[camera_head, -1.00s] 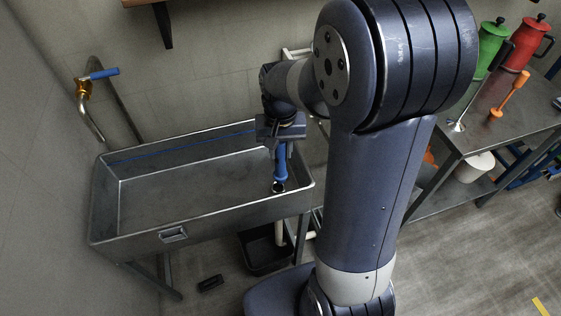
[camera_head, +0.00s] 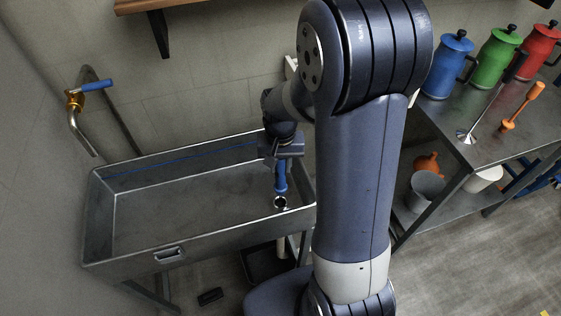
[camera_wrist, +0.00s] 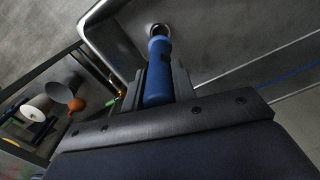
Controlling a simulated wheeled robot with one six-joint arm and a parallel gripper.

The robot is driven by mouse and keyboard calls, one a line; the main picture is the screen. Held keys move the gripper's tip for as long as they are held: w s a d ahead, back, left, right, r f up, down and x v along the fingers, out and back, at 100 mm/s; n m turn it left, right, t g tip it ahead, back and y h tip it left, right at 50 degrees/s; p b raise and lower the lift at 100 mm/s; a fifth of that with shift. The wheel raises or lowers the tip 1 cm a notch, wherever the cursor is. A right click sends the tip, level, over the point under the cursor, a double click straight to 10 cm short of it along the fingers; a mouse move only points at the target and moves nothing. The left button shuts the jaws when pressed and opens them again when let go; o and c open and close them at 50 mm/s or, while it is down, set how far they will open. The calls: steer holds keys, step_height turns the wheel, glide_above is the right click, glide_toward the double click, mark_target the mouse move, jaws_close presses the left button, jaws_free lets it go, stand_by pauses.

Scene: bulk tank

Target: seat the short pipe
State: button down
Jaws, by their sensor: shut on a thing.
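The blue short pipe (camera_head: 281,179) is upright, held in my gripper (camera_head: 282,161) over the right end of the metal sink. Its lower end appears just above the round drain hole (camera_head: 280,203), close to the hole's far rim. In the wrist view the pipe (camera_wrist: 158,80) lies between the two dark fingers of my gripper (camera_wrist: 160,70). Its far end overlaps the near side of the drain hole (camera_wrist: 160,30) in that view. The hole's opening is partly visible past the pipe. I cannot tell whether the pipe touches the rim.
The metal sink (camera_head: 183,246) has raised walls around the pipe. A tap with a blue lever (camera_head: 97,85) is at the left wall. A black bin (camera_head: 268,262) stands below. A metal table at right holds blue (camera_head: 447,67), green (camera_head: 497,60) and red (camera_head: 538,52) jugs.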

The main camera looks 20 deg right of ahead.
mark_target(281, 180)
steer(key=shift+f+b, duration=2.3)
steer(key=shift+f, duration=0.6)
steer(key=shift+f+b, duration=1.15)
steer(key=shift+f, duration=0.45)
steer(key=c, duration=1.1)
jaws_free()
steer(key=shift+r, duration=0.15)
step_height(281, 180, up, 11)
steer(key=shift+f+p, duration=0.2)
steer(key=shift+p, duration=0.6)
step_height(281, 180, down, 10)
steer(key=shift+f+b, duration=0.1)
steer(key=shift+b, duration=0.3)
steer(key=shift+r, duration=0.25)
